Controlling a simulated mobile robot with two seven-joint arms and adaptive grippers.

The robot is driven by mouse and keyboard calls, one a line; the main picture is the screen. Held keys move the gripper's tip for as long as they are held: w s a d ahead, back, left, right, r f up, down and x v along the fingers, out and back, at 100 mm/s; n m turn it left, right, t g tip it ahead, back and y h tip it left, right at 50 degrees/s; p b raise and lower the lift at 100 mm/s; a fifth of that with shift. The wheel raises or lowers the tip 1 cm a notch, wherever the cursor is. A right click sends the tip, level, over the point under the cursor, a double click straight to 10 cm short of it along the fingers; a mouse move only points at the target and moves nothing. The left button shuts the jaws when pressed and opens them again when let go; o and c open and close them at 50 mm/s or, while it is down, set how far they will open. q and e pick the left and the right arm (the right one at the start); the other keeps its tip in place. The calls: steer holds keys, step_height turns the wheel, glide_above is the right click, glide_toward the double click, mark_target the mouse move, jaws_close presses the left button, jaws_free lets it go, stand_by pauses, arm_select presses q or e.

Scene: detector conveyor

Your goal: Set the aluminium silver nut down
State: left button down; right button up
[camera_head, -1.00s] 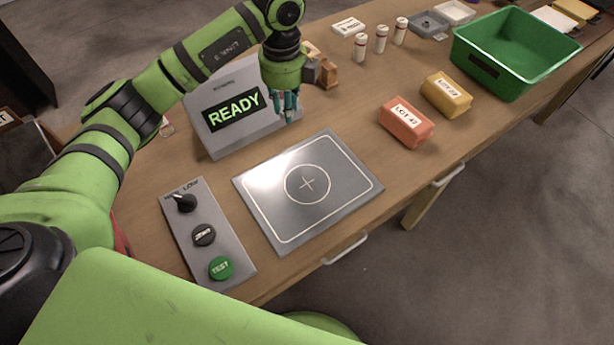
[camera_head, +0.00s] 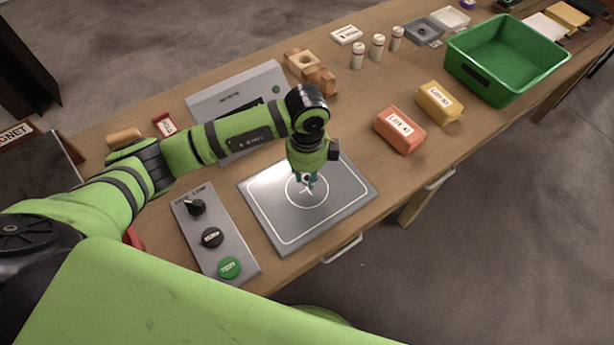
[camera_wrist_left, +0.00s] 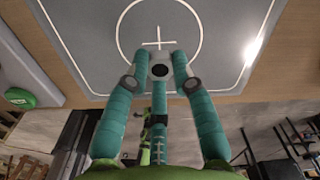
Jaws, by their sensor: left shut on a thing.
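My left gripper (camera_head: 306,183) points down over the marked plate (camera_head: 262,207), near its circle and cross. The plate is flat and grey, with a white border line. In the left wrist view, the fingers of this gripper (camera_wrist_left: 160,62) close around a small grey piece with a dark centre, the silver nut (camera_wrist_left: 160,71), just short of the cross. The nut is mostly hidden by the fingers, and whether it touches the plate (camera_wrist_left: 90,35) I cannot tell. My right gripper is not in view.
A control panel (camera_head: 205,262) with a knob and buttons lies left of the plate. The grey display unit (camera_head: 265,80) stands behind, partly hidden by my arm. An orange block (camera_head: 400,135), a yellow block (camera_head: 432,100) and a green bin (camera_head: 480,75) are to the right.

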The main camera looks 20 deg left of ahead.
mark_target(307, 178)
arm_select(q)
step_height(307, 178, down, 2)
steer(key=shift+f+p, duration=0.25)
steer(key=shift+p, duration=0.25)
steer(key=shift+f, duration=0.5)
steer(key=shift+f, duration=0.15)
steer(key=c, duration=1)
jaws_free()
steer(key=shift+c, duration=0.2)
